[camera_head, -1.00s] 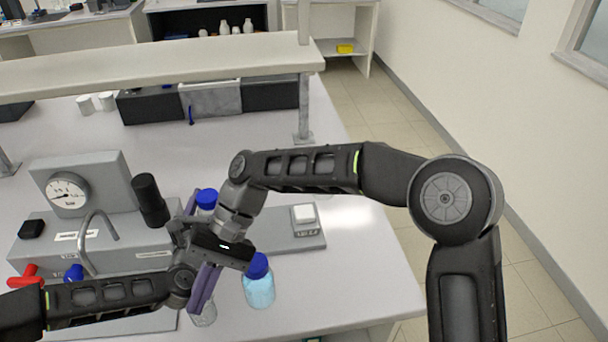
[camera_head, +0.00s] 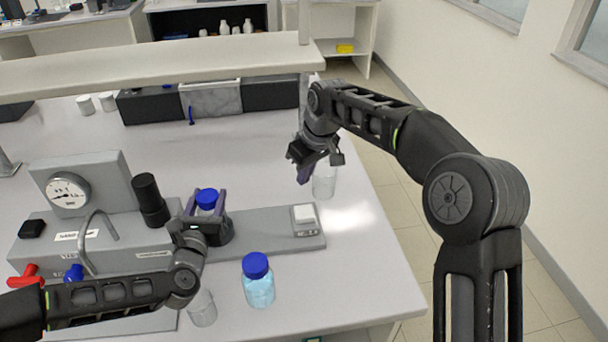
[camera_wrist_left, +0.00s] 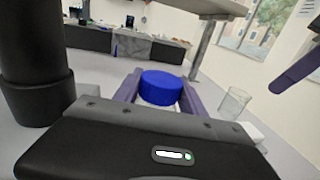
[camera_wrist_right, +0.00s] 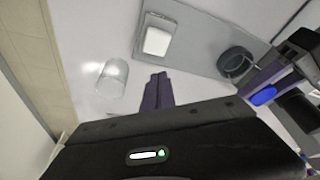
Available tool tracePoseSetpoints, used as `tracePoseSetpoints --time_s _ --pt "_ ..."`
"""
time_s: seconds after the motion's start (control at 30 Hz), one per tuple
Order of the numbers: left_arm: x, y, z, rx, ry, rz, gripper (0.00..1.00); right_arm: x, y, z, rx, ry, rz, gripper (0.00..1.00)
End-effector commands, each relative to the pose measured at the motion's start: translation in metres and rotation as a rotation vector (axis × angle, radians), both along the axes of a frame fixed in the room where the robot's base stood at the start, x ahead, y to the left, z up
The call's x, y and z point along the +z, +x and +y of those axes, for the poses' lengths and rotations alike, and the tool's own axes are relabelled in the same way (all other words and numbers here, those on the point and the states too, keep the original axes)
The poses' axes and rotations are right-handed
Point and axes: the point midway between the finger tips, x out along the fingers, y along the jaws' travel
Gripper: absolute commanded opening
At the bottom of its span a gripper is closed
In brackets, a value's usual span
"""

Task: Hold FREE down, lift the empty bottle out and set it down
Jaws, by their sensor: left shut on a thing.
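In the head view my left gripper (camera_head: 207,208) is shut around a bottle with a blue cap (camera_head: 207,195). The cap also shows between the fingers in the left wrist view (camera_wrist_left: 161,87) and at the right of the right wrist view (camera_wrist_right: 263,96). Most of this bottle's body is hidden. A dark round holder (camera_wrist_right: 236,62) is close to it on the grey plate; I cannot tell whether the bottle touches it. My right gripper (camera_head: 306,170) is raised above the bench, its fingers together and empty in the right wrist view (camera_wrist_right: 156,92). I cannot read a FREE label.
A blue-capped bottle of light-blue liquid (camera_head: 258,285) stands in front of the plate (camera_head: 268,232). A clear glass vessel (camera_head: 325,183) stands behind the plate's right end, another (camera_head: 202,312) at the front. The rig (camera_head: 120,250) with gauge and tap is left. A white-topped block (camera_head: 304,213) sits on the plate.

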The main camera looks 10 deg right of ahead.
Motion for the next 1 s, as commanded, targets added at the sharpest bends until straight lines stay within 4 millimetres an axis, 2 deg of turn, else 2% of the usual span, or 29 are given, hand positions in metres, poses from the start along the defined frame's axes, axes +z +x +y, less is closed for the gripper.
tracePoseSetpoints --time_s 0.2,0.37,0.8,1.0 --pt "0.000 0.000 0.000 0.001 0.000 0.000 0.00 -0.002 -0.001 0.001 -0.001 0.002 0.002 0.00" --pt "0.000 0.000 0.000 0.000 0.000 0.000 0.00 -0.010 -0.001 0.001 -0.001 0.002 0.006 0.00" --pt "0.000 0.000 0.000 0.000 0.000 0.000 0.00 -0.060 -0.001 0.001 -0.003 0.003 0.005 0.00" --pt "0.000 0.000 0.000 0.000 0.000 0.000 0.00 -0.070 -0.001 0.001 -0.003 0.002 0.004 0.00"
